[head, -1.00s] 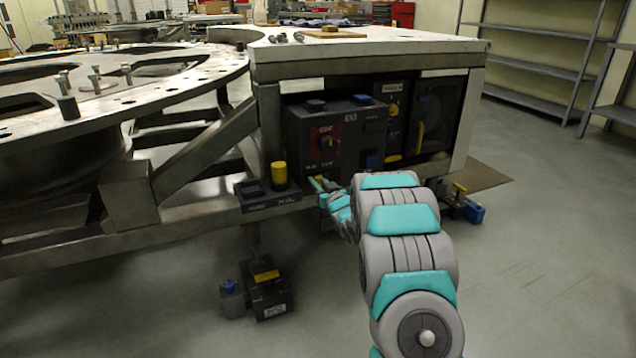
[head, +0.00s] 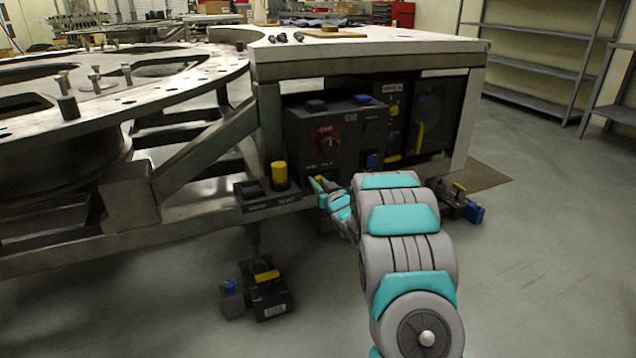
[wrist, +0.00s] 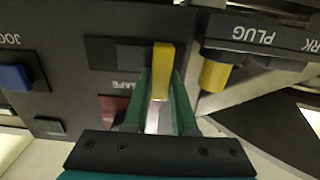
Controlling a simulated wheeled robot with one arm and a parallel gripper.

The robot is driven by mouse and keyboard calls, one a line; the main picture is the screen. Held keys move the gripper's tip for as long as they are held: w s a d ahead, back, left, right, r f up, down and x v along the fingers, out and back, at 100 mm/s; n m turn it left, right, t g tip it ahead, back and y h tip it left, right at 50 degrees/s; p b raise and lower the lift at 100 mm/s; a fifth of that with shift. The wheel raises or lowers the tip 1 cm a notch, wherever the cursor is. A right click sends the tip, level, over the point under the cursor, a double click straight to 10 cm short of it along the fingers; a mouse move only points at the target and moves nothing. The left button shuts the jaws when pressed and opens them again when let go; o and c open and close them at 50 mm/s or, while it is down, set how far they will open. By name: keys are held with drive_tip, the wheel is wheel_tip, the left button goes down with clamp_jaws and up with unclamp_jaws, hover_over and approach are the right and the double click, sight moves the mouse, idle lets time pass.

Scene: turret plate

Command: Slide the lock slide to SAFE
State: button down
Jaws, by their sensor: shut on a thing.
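The lock slide (wrist: 161,66) shows in the wrist view as a yellow tab on a dark panel, and it also shows as a small yellow spot in the head view (head: 319,179). The word SAFE is printed beside it on the panel. My gripper (wrist: 160,95) has its green fingers closed around the yellow tab. In the head view my gripper (head: 321,187) is at the lower front of the dark control box (head: 335,123). A dark recess (wrist: 118,56) lies left of the tab in the wrist view. A reddish patch below it is partly hidden by a finger.
A yellow plug (head: 279,172) stands on a small dark block left of my gripper. A blue JOG button (wrist: 14,77) is on the same panel. A dark box (head: 266,290) lies on the floor below. Open floor (head: 540,230) is at the right.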

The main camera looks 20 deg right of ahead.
drive_tip(key=d+p, duration=0.1)
drive_tip(key=d, duration=0.3)
drive_tip(key=shift+d+r, duration=0.1)
drive_tip(key=shift+d, duration=0.15)
drive_tip(key=c, duration=0.7)
unclamp_jaws()
drive_tip(key=shift+d, duration=0.1)
drive_tip(key=shift+s, duration=0.6)
drive_tip(key=s, duration=0.6)
drive_tip(key=shift+s+d, duration=0.1)
drive_tip(key=shift+s, duration=0.15)
